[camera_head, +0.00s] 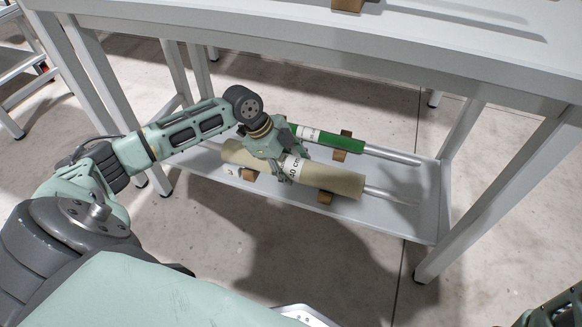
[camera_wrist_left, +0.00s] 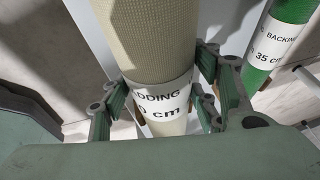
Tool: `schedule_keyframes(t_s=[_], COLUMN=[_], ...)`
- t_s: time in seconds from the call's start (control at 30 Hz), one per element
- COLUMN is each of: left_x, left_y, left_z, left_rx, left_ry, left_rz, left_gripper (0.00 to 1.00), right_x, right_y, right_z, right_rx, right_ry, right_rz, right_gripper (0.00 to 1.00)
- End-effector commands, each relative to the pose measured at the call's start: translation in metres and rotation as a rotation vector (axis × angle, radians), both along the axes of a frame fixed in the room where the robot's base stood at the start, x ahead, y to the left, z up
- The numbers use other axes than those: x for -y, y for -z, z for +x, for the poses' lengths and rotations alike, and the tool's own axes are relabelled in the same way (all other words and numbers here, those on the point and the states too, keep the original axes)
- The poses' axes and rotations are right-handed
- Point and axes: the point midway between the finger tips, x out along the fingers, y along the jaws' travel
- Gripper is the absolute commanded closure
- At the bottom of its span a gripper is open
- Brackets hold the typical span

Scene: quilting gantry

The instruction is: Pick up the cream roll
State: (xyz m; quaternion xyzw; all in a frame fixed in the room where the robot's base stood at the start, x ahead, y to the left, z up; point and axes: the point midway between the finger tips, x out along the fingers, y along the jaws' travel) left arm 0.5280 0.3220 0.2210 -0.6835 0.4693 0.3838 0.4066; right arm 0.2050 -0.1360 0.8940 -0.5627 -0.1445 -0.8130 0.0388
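The cream roll (camera_head: 325,178) lies on the low shelf under the table, with a white label around its middle. It runs up through the middle of the left wrist view (camera_wrist_left: 150,40), where the label shows part of "WADDING". My left gripper (camera_head: 283,166) is down over the roll near its label. In the left wrist view its fingers (camera_wrist_left: 158,98) stand on both sides of the roll, very close to it. Whether both press on it is not clear. Only a dark green piece of my right arm or gripper (camera_head: 560,308) shows at the bottom right corner.
A green roll (camera_head: 312,136) labelled as backing lies just behind the cream roll. Brown supports (camera_head: 340,153) and thin metal rods (camera_head: 390,155) are near both. The white table top (camera_head: 400,45) overhangs the shelf (camera_head: 415,220). White legs stand at the sides.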

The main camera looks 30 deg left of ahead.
Motion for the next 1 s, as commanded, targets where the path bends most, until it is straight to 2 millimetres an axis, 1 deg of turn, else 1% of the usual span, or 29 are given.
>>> schedule_keyframes(t_s=[0.03,0.07,0.5,0.83,1.0], left_x=[0.000,0.000,0.000,0.000,0.000], left_y=[0.000,0.000,0.000,-0.003,-0.014], left_z=[0.000,0.000,-0.001,0.000,0.001], left_rx=[0.000,0.000,-0.002,0.002,0.003], left_ry=[0.000,0.000,0.002,0.002,0.001], left_rz=[0.000,0.000,0.000,0.000,-0.001], left_gripper=[0.51,0.54,0.93,0.93,0.93], right_x=[0.000,0.000,0.000,0.000,0.000], right_y=[0.000,0.000,0.000,-0.002,-0.011], right_z=[0.000,0.000,0.000,0.000,0.001], right_rx=[0.000,0.000,0.000,0.000,-0.004], right_ry=[0.000,0.000,0.000,0.000,-0.001], right_rz=[0.000,0.000,0.000,0.000,0.001], right_gripper=[0.60,0.60,0.60,0.60,0.60])
